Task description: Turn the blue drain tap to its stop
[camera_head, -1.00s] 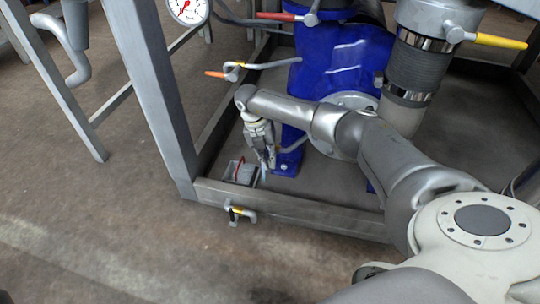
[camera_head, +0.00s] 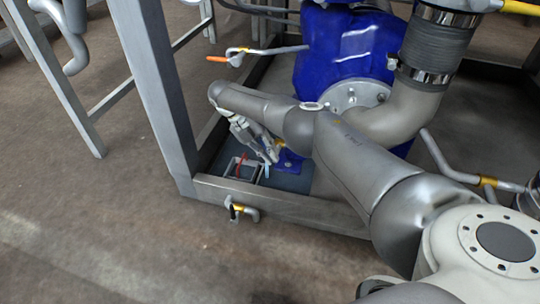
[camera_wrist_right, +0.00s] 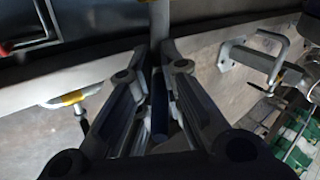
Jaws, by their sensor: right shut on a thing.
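The blue drain tap is low inside the metal frame. A small pale blue piece of its handle (camera_head: 266,171) shows at my right fingertips in the head view. My right gripper (camera_head: 270,153) points down to it at a slant, below the blue vessel. In the right wrist view the two fingers (camera_wrist_right: 158,75) are closed around the narrow dark blue handle (camera_wrist_right: 160,112). The fingers and my arm hide most of the tap. I cannot tell the handle's exact angle. My left gripper is not in view.
A red-handled part (camera_head: 240,164) lies just left of the tap, inside the frame's front beam (camera_head: 290,207). A yellow-banded valve (camera_head: 238,210) sticks out of that beam. The blue vessel (camera_head: 340,50) and a grey bent pipe (camera_head: 405,110) stand behind my arm. The floor at left is open.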

